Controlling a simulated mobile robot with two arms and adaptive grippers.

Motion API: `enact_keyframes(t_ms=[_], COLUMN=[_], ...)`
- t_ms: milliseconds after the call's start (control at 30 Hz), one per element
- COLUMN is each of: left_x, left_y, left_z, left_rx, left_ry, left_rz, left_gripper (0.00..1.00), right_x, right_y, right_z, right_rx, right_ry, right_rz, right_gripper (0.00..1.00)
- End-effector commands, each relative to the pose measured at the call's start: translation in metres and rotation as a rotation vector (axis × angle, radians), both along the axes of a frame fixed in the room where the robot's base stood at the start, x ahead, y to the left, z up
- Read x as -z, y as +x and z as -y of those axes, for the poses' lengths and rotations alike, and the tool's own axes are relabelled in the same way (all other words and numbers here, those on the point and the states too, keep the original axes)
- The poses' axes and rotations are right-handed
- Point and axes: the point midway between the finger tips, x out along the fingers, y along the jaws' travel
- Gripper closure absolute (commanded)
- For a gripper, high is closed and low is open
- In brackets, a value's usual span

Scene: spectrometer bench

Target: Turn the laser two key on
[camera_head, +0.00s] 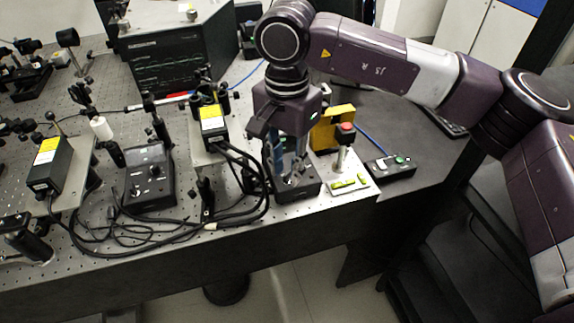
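My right gripper (287,170) points down from the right arm, its fingers just above a black control box (309,190) near the front edge of the bench. The fingers hide much of the box's top, and I cannot make out a key there. Whether they touch anything or how far apart they are is unclear. A second black control box (150,182) with small knobs on top sits further left, apart from the gripper. Which box belongs to laser two is not readable. My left gripper is out of view.
Black laser heads with yellow labels (212,122) (45,165) stand on mounts to the left. Black cables (215,224) loop along the front edge. A red button (346,128) on a post, a yellow block (330,132) and a black switch strip (390,167) lie to the right.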

Motion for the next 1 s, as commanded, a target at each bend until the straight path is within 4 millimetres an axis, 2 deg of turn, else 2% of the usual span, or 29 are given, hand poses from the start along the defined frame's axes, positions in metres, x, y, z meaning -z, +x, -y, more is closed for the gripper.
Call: enact_keyframes(t_ms=[200, 333, 800, 1000], left_x=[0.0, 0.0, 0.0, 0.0], left_y=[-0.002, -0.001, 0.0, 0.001], left_z=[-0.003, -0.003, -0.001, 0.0], left_rx=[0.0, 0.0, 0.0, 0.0], left_ry=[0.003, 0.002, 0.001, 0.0], left_rz=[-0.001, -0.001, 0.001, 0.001], left_gripper=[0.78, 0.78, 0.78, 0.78], right_x=[0.001, -0.008, -0.099, -0.117], right_y=[0.0, 0.0, 0.0, -0.001], right_z=[0.0, 0.0, 0.0, 0.0], right_rx=[0.0, 0.0, 0.0, -0.001], right_ry=[-0.002, -0.002, -0.001, -0.002], right_rz=[-0.001, 0.001, 0.001, -0.001], right_gripper=[0.78, 0.78, 0.78, 0.78])
